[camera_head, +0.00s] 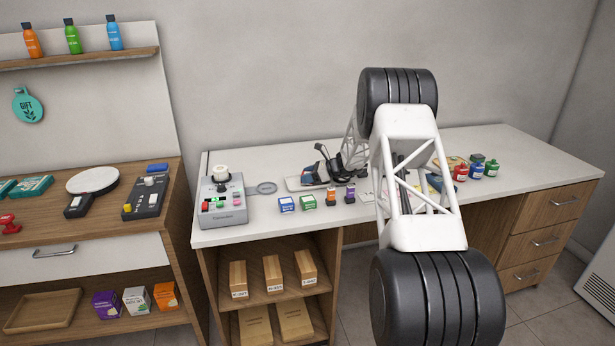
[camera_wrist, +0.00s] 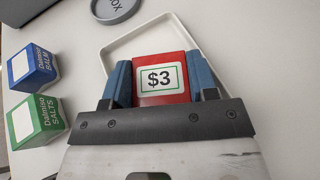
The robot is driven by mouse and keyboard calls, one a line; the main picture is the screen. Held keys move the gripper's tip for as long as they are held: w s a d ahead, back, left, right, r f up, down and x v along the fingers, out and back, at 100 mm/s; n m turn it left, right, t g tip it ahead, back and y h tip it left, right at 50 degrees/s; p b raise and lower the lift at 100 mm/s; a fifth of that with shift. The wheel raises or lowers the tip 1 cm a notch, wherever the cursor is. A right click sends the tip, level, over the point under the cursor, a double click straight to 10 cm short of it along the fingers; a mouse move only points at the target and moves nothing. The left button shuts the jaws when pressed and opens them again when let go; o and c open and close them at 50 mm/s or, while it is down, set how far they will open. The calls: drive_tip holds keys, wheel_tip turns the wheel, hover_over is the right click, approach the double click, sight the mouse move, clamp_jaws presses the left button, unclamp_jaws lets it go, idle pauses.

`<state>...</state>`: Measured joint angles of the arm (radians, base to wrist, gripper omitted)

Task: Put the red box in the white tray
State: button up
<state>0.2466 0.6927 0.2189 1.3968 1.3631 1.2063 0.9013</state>
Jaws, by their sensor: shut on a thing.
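The red box (camera_wrist: 162,78), with a "$3" label facing the wrist camera, is held between the two blue fingers of my gripper (camera_wrist: 162,85). The white tray (camera_wrist: 120,46) lies on the counter behind the box in the wrist view; the box and fingers overlap it and hide its near part. I cannot tell how high the box is over the tray. In the head view, my gripper (camera_head: 318,172) is at the white tray (camera_head: 294,184), and the red box is mostly hidden there.
A blue box (camera_head: 287,205) and a green box (camera_head: 308,202) stand at the counter's front edge, left of my gripper in the wrist view.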

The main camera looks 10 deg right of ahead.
drive_tip(key=shift+f, duration=0.15)
drive_tip(key=o, duration=1)
drive_tip(key=shift+r, duration=0.2)
drive_tip(key=v, duration=1.2)
drive_tip(key=shift+s, duration=0.1)
